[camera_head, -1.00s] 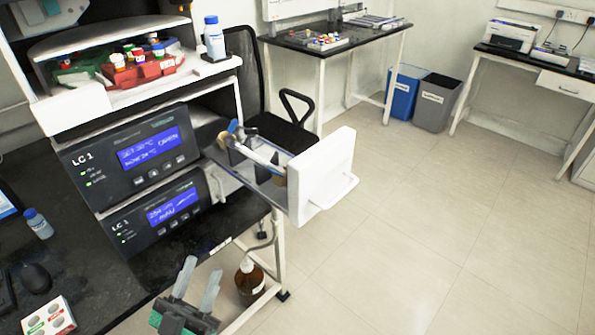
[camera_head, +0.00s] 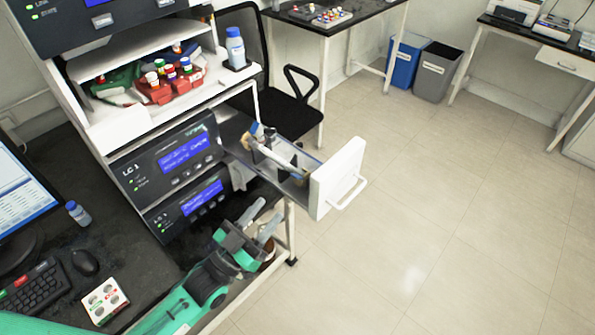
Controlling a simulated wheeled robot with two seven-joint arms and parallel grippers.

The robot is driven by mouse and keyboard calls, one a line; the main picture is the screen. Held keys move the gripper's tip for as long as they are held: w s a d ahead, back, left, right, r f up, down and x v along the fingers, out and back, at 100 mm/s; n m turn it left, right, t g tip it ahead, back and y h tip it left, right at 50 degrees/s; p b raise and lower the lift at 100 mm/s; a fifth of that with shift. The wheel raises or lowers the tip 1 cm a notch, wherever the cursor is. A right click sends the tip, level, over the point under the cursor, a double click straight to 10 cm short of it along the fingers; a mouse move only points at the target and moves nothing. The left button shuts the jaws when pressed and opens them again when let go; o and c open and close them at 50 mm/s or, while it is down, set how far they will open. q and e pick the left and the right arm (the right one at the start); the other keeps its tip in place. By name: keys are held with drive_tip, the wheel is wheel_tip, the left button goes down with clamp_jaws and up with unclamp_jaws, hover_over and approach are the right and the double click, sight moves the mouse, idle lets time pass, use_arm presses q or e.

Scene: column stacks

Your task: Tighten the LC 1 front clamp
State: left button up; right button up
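The LC 1 stack stands at left centre, with two dark LC 1 modules (camera_head: 165,160) showing blue screens. Its tray (camera_head: 284,178) is pulled out to the right and ends in a white front panel (camera_head: 338,177) with a handle. A pale column (camera_head: 285,155) lies along the tray, with a blue part at its back end. Small dark holders sit around the column; which one is the front clamp is too small to tell. My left gripper (camera_head: 272,208) is open and empty, its two grey fingers apart, below and left of the tray in the picture. My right gripper is out of view.
A small blue-capped bottle (camera_head: 78,213), a mouse (camera_head: 85,262) and a keyboard (camera_head: 35,288) are on the black bench. Floor right of the tray is clear.

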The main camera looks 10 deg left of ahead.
sight(295, 177)
use_arm(q)
drive_tip(key=p+x, duration=0.3)
drive_tip(key=x, duration=0.6)
drive_tip(key=shift+w+d+r, duration=0.1)
drive_tip(key=shift+w+r, duration=0.1)
drive_tip(key=shift+r, duration=0.05)
drive_tip(key=shift+w+d+r, duration=0.15)
drive_tip(key=shift+w+d, duration=0.3)
drive_tip(key=shift+w, duration=0.15)
drive_tip(key=shift+c, duration=0.2)
clamp_jaws()
